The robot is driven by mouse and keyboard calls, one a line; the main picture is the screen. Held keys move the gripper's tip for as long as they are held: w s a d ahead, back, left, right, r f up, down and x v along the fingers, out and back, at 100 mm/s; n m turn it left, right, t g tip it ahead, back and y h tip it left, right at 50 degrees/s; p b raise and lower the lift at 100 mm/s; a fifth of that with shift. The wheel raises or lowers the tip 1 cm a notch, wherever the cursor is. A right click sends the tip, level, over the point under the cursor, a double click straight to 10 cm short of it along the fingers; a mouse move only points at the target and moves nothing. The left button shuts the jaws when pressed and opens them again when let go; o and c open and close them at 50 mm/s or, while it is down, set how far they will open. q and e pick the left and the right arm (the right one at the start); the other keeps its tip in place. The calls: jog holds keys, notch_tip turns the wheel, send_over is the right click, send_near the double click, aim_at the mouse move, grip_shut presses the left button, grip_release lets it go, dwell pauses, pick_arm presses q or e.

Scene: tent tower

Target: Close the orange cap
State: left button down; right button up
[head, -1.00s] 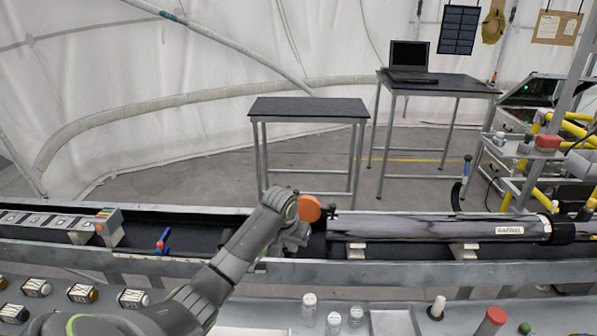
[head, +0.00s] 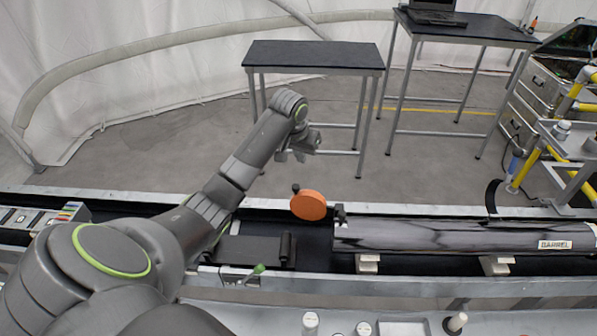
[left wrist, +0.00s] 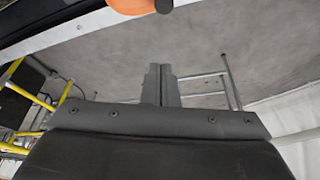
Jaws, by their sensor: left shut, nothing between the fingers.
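The orange cap (head: 308,205) is a round disc at the left end of the dark, glossy barrel (head: 440,237). It stands open, its flat face turned toward me, with small dark fittings beside it. Part of the cap also shows at the top edge of the left wrist view (left wrist: 131,5). My left gripper (head: 300,153) is beyond the cap and above it in the head view, apart from it. Its fingers (left wrist: 161,84) are together and empty in the left wrist view. My right gripper is in neither view.
The barrel lies on light supports in a long trough with a raised metal front rail (head: 420,287). An empty dark table (head: 313,56) stands behind.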

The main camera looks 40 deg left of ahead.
pick_arm(q)
jog(key=f+p, duration=0.2)
jog(key=f, duration=0.1)
jog(key=s+f+p, duration=0.1)
jog(key=f+p, duration=0.1)
jog(key=f, duration=0.1)
jog(key=shift+s+f+p, duration=0.2)
jog(key=shift+f+p, duration=0.2)
jog(key=shift+d+f, duration=0.1)
jog(key=shift+f, duration=0.05)
